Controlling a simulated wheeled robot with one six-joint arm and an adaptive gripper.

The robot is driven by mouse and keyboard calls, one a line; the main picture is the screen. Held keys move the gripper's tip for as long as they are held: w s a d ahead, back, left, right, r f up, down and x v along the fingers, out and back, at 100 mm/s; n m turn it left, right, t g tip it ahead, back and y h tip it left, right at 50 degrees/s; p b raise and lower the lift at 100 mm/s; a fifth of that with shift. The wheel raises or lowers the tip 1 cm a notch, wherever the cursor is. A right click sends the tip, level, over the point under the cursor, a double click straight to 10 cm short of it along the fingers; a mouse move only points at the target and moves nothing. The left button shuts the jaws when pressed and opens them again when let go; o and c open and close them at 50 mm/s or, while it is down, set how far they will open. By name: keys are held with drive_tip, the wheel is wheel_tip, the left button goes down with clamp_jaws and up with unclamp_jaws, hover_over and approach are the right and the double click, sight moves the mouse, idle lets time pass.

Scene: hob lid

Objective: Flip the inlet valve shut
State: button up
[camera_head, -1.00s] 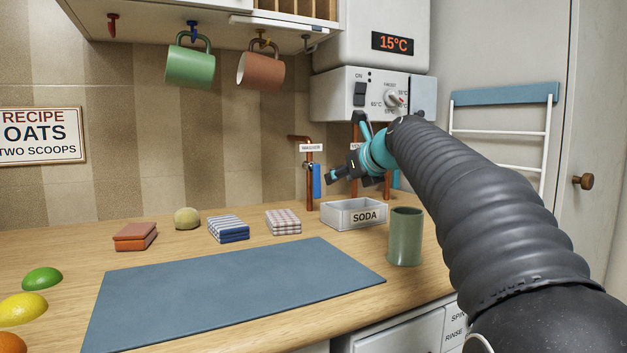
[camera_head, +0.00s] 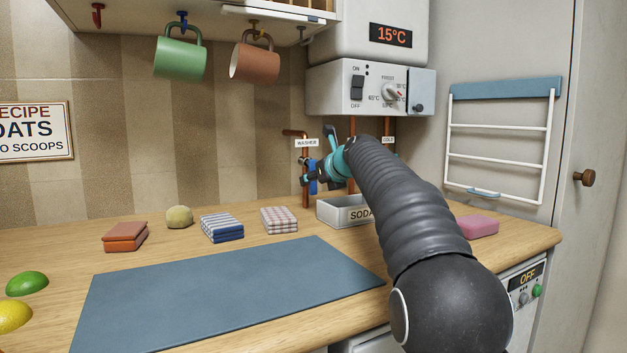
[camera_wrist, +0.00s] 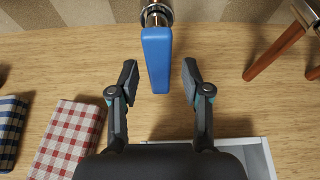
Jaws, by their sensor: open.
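A copper pipe labelled WASHER stands at the back wall in the head view, with a blue valve lever (camera_head: 313,166) on it. The lever appears to hang down along the pipe, partly hidden by my gripper (camera_head: 318,178). In the wrist view the blue lever (camera_wrist: 157,62) lies between the two fingers of my gripper (camera_wrist: 156,82), with a visible gap on each side. My gripper is open and does not hold the lever. Which valve is the inlet is not written in what I can see; another pipe has a COLD label (camera_head: 388,140), and its lower part is hidden by my arm.
The SODA box (camera_head: 346,211) stands below my arm. Checked cloths (camera_head: 279,220) and striped cloths (camera_head: 222,228) lie left of it. The water heater (camera_head: 345,88) is above the pipes. Mugs (camera_head: 180,60) hang at upper left. The blue mat (camera_head: 230,290) is clear.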

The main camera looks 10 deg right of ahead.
drive_tip(key=shift+x, duration=0.75)
clamp_jaws()
